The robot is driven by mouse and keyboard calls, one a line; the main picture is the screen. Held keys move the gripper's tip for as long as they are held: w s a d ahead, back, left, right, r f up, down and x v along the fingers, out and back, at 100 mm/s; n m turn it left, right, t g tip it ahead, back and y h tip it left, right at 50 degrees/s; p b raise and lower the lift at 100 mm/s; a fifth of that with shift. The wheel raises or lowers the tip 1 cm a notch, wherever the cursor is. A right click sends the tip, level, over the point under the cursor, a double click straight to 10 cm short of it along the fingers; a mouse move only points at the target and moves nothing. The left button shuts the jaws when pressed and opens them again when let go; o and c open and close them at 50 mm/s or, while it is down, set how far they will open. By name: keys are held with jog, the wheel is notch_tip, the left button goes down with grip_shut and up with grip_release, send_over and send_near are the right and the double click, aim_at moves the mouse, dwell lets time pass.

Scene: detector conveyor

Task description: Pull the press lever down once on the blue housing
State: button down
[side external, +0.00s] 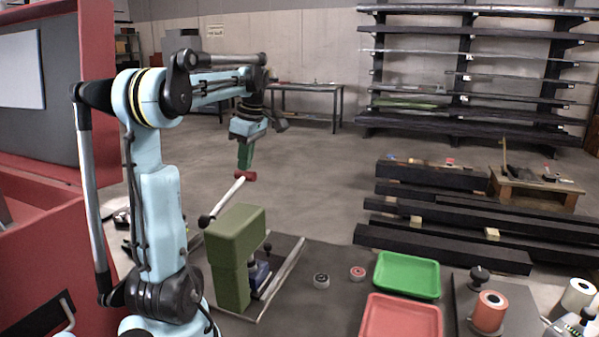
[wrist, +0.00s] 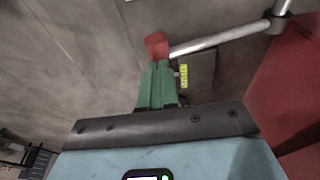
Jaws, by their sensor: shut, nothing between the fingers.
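The olive-green press (side external: 234,222) stands on a dark base plate in the side view. Its lever (side external: 228,197) is a pale rod rising from a black end to a red grip (side external: 245,176). The blue housing (side external: 260,271) sits low at the press's right side, partly hidden by the press. My gripper (side external: 244,164) has green fingers, shut and empty, pointing down just above the red grip; I cannot tell whether they touch. In the wrist view the red grip (wrist: 156,46) is just beyond the fingertips (wrist: 158,68), and the lever rod (wrist: 222,36) runs off to the upper right.
Right of the press are two small round parts (side external: 321,280), a green tray (side external: 408,275) and a red tray (side external: 402,318). A red cabinet (side external: 50,225) stands at the left. Dark beams (side external: 440,243) lie behind. The air around the raised lever looks clear.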

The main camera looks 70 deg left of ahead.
aim_at(247, 176)
jog(key=shift+f, duration=0.1)
dwell(0.3)
jog(key=shift+w+a+f, duration=0.1)
jog(key=shift+f, duration=2.8)
jog(key=shift+a+f, duration=0.1)
jog(key=shift+f, duration=0.55)
dwell(0.8)
